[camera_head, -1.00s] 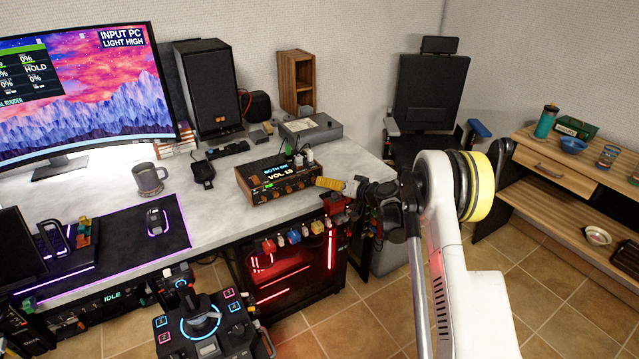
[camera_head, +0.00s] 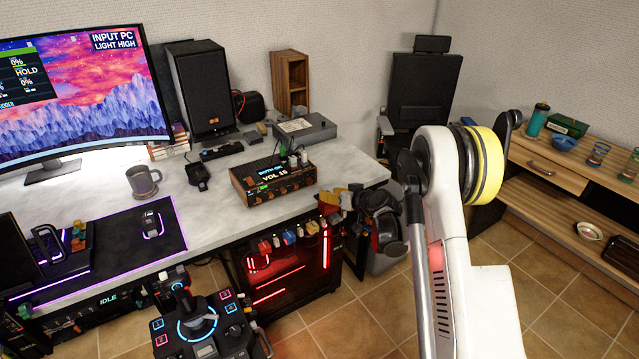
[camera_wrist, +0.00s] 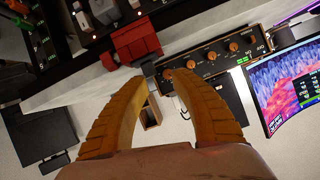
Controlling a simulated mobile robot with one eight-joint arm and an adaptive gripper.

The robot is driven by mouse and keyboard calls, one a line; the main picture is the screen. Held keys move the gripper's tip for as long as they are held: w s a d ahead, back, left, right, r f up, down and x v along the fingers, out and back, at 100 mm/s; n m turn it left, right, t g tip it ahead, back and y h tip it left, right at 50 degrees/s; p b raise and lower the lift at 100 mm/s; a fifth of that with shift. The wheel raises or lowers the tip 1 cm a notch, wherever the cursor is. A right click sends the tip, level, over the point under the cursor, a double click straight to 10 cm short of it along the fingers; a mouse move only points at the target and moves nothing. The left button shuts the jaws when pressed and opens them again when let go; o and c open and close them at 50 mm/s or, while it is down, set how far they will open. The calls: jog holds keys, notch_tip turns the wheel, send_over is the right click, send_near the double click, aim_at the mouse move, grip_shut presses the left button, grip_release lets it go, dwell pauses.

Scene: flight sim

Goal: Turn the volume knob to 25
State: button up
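The radio-like box (camera_head: 240,190) with wooden ends stands near the front right edge of the grey desk. Its display (camera_head: 273,174) shows a VOL number that looks like 15, though it is small. A row of orange-capped knobs is on its front, seen in the wrist view (camera_wrist: 212,56); I cannot read which one is volume. My gripper (camera_wrist: 160,78) has two curved yellow fingers, apart and empty. The end knob (camera_wrist: 168,74) appears near the right fingertip; contact cannot be told. In the head view my gripper (camera_head: 335,194) is right of the box, by the desk edge.
Red, blue and yellow items (camera_head: 290,238) hang along the desk's front edge. A grey case (camera_head: 306,130) and black speaker (camera_head: 203,90) stand behind the box. A mug (camera_head: 143,183) is to the left. A joystick panel (camera_head: 205,325) stands in front.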

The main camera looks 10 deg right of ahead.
aim_at(310, 182)
jog(key=w+a+n+t+h, duration=0.1)
jog(key=w+n, duration=0.1)
jog(key=w, duration=0.1)
jog(key=w+a+f+n+t+h+b, duration=0.1)
jog(key=w+a+n, duration=0.1)
jog(key=w+n, duration=0.1)
jog(key=w+a+f+n+h, duration=0.1)
jog(key=w+n+h, duration=0.1)
jog(key=w+n, duration=0.1)
jog(key=shift+a+t, duration=0.25)
jog(key=shift+t, duration=0.15)
jog(key=shift+w+b, duration=0.3)
jog(key=shift+w, duration=0.15)
grip_shut()
